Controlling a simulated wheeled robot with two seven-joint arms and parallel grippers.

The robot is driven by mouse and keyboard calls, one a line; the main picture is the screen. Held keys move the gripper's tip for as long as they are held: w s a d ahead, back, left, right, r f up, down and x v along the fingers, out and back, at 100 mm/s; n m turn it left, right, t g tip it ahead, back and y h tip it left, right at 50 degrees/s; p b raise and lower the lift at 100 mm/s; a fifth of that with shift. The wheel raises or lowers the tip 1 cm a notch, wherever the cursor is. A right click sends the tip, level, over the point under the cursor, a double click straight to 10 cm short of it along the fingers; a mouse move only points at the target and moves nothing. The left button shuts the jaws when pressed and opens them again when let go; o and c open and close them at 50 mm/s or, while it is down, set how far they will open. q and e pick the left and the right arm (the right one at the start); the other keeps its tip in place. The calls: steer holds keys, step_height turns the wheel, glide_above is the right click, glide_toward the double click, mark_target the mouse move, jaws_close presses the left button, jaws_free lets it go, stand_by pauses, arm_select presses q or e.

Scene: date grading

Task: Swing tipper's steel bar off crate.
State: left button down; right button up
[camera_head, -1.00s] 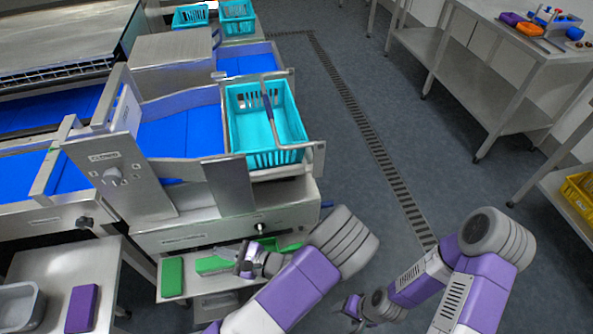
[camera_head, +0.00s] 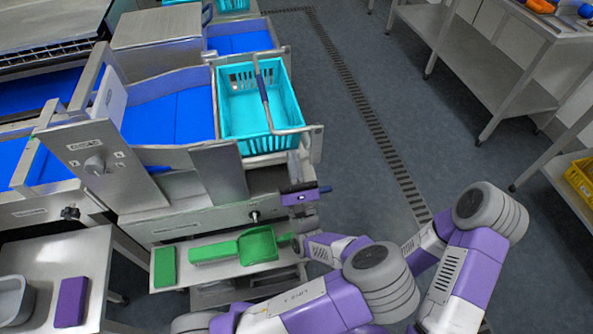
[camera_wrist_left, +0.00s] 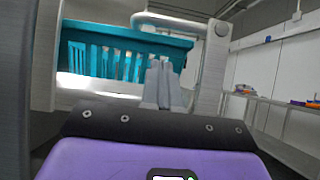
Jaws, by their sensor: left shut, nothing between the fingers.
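The turquoise crate (camera_head: 236,125) sits in the tipper cradle. The tipper's steel bar (camera_head: 292,130) runs along the crate's near edge and bends back over its open top, with a dark blue grip (camera_head: 263,89) on that stretch. My left gripper (camera_head: 294,163) is shut and empty, just below and in front of the crate's near right corner. In the left wrist view its fingers (camera_wrist_left: 165,85) point up at the crate (camera_wrist_left: 110,52), with the pale bar (camera_wrist_left: 160,20) above them. I cannot tell whether they touch anything. My right gripper is hidden behind my arms.
The tipper's steel side arm (camera_head: 316,143) stands right of the gripper. Below, a shelf holds a green scoop (camera_head: 257,245) and a green block (camera_head: 164,267). A purple block (camera_head: 71,302) lies on the left table. The floor right of the tipper is open.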

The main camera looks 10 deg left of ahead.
arm_select(q)
steer(key=r, duration=0.2)
steer(key=w+r+p, duration=0.1)
steer(key=r, duration=0.1)
steer(key=shift+a, duration=0.2)
steer(key=shift+r+p, duration=0.1)
steer(key=shift+p, duration=0.2)
